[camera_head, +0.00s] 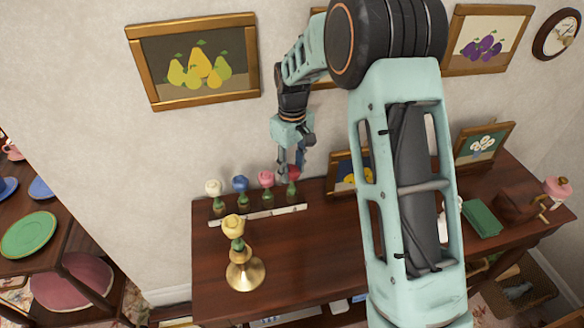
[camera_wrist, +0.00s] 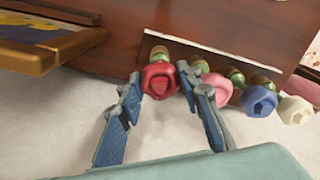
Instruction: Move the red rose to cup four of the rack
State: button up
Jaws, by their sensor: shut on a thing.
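The red rose (camera_head: 293,173) is at the right end of the rack (camera_head: 258,216), in line with the white (camera_head: 213,188), blue (camera_head: 240,184) and pink (camera_head: 266,179) roses. My gripper (camera_head: 291,163) reaches down from above with its fingers at the red bloom. In the wrist view, the fingers (camera_wrist: 160,76) stand on both sides of the red rose (camera_wrist: 160,82), shut on it. Its green stem is over the end cup; I cannot tell whether it is fully seated. The pink rose (camera_wrist: 217,88) is close beside the right finger.
A yellow rose (camera_head: 233,226) stands in a brass holder (camera_head: 244,272) in front of the rack. A framed picture (camera_head: 341,172) stands just right of my gripper, against the wall. The dark tabletop (camera_head: 310,255) right of the brass holder is clear.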

jog(key=shift+f, duration=0.4)
jog(key=o, duration=1)
jog(key=shift+r, duration=0.1)
jog(key=shift+o, duration=0.2)
notch_tip(320, 180, up, 12)
jog(key=shift+d, duration=0.15)
